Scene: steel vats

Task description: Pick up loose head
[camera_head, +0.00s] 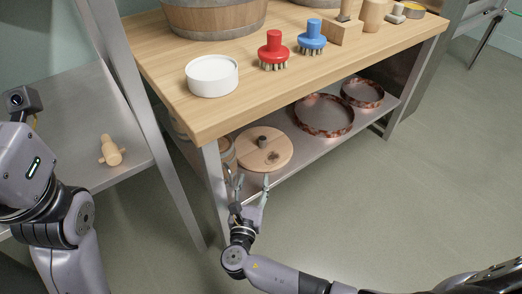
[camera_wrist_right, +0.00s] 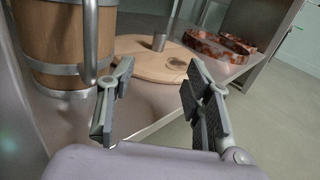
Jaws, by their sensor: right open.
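The loose head, a round light-wood disc (camera_head: 278,151), lies flat on the steel lower shelf under the wooden bench. A short dark cylinder (camera_head: 262,141) stands up from it and a dark spot marks its face. The disc also shows in the right wrist view (camera_wrist_right: 150,66), beyond the fingers. My right gripper (camera_head: 253,184) is open and empty, in front of the shelf's near edge and just short of the disc. Its two fingers show apart in the right wrist view (camera_wrist_right: 155,100). My left arm is at the left edge; its gripper is not clearly visible.
A wooden barrel (camera_wrist_right: 66,40) with metal bands stands left of the disc. Copper-coloured hoops (camera_head: 324,115) lie farther right on the shelf. The bench top (camera_head: 190,115) overhangs it. A steel post (camera_head: 213,180) stands left of my right gripper. Floor at right is clear.

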